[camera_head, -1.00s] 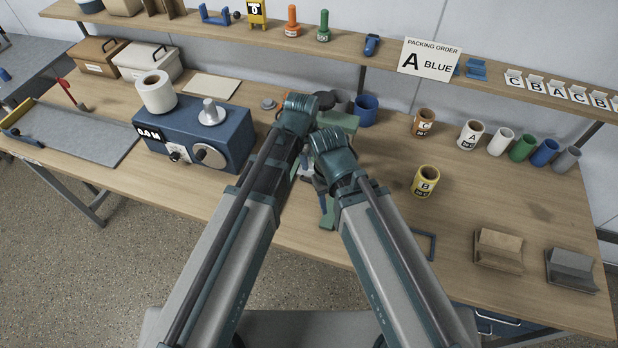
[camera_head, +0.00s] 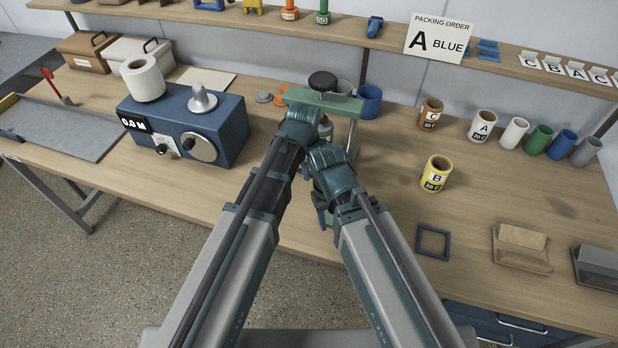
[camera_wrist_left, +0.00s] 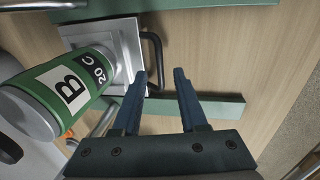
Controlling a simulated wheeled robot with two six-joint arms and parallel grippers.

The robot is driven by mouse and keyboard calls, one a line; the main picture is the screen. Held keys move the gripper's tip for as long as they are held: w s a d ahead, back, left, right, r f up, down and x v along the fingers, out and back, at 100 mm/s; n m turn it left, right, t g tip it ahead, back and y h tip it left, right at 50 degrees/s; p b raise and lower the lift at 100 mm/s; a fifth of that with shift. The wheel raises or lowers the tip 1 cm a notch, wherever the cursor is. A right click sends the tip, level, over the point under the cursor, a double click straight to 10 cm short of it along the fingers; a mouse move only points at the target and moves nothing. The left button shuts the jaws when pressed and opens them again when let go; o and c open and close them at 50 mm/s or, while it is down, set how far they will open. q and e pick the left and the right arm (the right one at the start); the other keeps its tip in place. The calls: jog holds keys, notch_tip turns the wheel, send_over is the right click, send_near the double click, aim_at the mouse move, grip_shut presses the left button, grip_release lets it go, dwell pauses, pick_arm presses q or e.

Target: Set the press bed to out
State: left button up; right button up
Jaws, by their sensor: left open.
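A green can marked B 20 C (camera_wrist_left: 62,88) is on the plate. My left gripper (camera_wrist_left: 160,75) is open, its two blue fingers at the handle, with the handle's end appearing between the tips. I cannot tell whether they touch it. In the head view the arms hide most of the bed, and my right gripper cannot be made out.
A blue machine (camera_head: 185,125) with a paper roll stands to the left. To the right are a yellow can marked B (camera_head: 436,175), a blue square frame (camera_head: 433,241) and a row of cans. A green bar (camera_wrist_left: 190,107) lies beside the bed near my left fingers.

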pick_arm(q)
jog(key=shift+w+f+b, duration=0.1)
jog(key=shift+f+b, duration=0.2)
jog(key=shift+f, duration=0.4)
grip_shut()
dwell(1.0)
